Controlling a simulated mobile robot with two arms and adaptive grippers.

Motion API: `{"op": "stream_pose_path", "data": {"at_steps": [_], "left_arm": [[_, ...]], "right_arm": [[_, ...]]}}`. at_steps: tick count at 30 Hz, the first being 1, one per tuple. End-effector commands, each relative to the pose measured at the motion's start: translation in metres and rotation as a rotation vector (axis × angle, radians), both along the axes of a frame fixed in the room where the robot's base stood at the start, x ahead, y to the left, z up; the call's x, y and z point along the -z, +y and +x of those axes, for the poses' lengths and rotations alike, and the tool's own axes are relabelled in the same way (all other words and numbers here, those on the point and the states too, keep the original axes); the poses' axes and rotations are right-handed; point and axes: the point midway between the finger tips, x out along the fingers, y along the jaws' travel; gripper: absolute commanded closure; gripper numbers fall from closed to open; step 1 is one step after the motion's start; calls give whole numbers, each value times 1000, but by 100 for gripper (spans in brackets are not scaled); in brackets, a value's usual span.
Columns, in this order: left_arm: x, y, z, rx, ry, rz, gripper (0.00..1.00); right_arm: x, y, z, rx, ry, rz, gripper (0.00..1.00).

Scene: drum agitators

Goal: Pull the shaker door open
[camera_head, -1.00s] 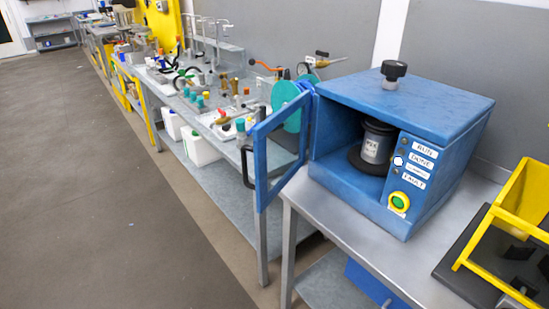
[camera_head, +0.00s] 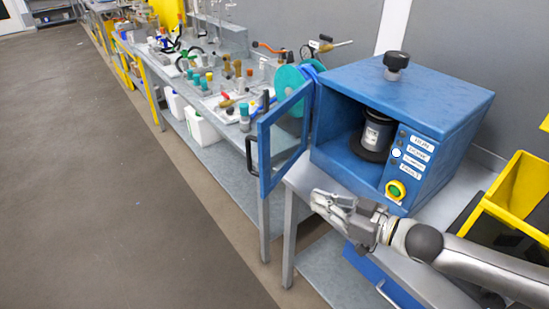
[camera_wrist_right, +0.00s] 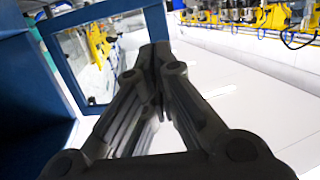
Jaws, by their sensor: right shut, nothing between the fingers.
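The blue shaker (camera_head: 425,95) stands on the metal bench with its front open. Its blue-framed door (camera_head: 266,158) with a clear pane is swung wide out to the left, and its dark handle (camera_head: 250,157) is on the outer edge. A dark container (camera_head: 377,132) stands inside the shaker. My right gripper (camera_head: 318,201) is shut and empty, in front of the shaker and to the right of the door, not touching it. In the right wrist view the shut fingers (camera_wrist_right: 155,55) point past the open door frame (camera_wrist_right: 75,62). My left gripper is not in view.
A yellow bin (camera_head: 518,192) stands on the bench at the right. A long bench with bottles and tools (camera_head: 225,105) runs back to the left, behind the door. The grey floor (camera_head: 110,180) at the left is clear.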

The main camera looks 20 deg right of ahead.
Motion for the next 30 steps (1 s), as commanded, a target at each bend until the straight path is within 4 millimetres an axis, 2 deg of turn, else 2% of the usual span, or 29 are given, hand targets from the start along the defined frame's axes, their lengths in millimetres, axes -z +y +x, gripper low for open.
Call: {"op": "stream_pose_path", "data": {"at_steps": [1,3,6,9,17,30], "left_arm": [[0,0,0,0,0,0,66],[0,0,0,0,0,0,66],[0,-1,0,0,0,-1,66],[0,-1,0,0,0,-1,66],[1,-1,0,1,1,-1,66],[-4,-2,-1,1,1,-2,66]], "right_arm": [[-15,-5,4,-31,-32,14,100],[-33,-9,6,-67,-65,45,100],[-50,-13,7,-101,-96,75,100],[-58,-14,8,-118,-110,90,100],[-60,-8,15,-118,-117,94,100],[-62,15,41,-118,-117,94,100]]}}
